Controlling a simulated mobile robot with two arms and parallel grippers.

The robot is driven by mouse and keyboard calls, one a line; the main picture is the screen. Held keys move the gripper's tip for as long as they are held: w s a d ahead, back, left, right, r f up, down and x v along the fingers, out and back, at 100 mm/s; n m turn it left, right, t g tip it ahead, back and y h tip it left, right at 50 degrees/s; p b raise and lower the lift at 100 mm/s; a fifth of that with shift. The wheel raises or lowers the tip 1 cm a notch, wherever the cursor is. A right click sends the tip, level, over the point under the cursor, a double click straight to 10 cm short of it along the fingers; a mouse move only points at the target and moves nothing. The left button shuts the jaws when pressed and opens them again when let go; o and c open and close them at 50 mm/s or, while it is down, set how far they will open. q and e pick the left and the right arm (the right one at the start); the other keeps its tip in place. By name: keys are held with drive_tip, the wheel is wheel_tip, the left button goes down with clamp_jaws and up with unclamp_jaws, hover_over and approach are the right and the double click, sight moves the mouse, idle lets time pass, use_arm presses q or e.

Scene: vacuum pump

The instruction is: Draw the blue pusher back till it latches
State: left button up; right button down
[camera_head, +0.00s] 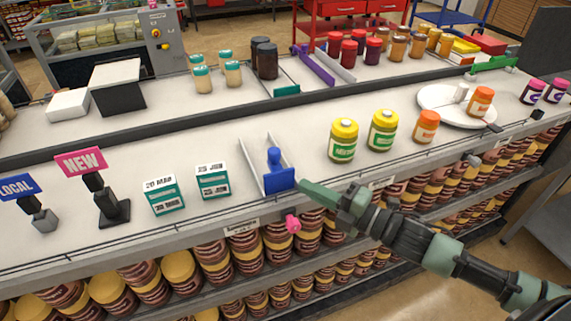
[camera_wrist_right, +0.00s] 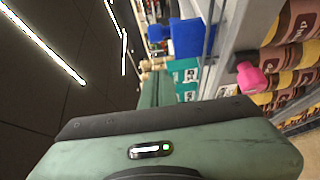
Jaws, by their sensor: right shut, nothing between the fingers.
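The blue pusher (camera_head: 279,180) sits at the front end of a pale, narrow track (camera_head: 251,158) on the white shelf top, with its upright knob standing up. It also shows in the right wrist view (camera_wrist_right: 187,38). My right gripper (camera_head: 303,187) is shut and empty. Its fingertips are just to the right of the pusher's front plate; whether they touch it I cannot tell. A pink knob (camera_head: 292,223) sticks out from the shelf front below the pusher, and it shows in the right wrist view (camera_wrist_right: 252,77). My left gripper is not in view.
Two teal-and-white date boxes (camera_head: 213,180) stand left of the track. Yellow-lidded jars (camera_head: 343,140) stand to its right, beyond my right arm. A pink NEW sign (camera_head: 80,162) stands further left. The shelf behind the track is clear up to a dark rail.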

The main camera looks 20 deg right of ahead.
sight(276, 170)
drive_tip(key=p+x, duration=0.1)
drive_tip(key=x, duration=0.1)
drive_tip(key=p+x, duration=0.1)
drive_tip(key=x, duration=0.2)
drive_tip(key=w+d+p+x, duration=0.1)
drive_tip(key=x, duration=0.2)
drive_tip(key=shift+d+r, duration=0.1)
drive_tip(key=shift+r, duration=0.1)
drive_tip(key=shift+w+d+f, duration=0.2)
drive_tip(key=shift+w, duration=0.55)
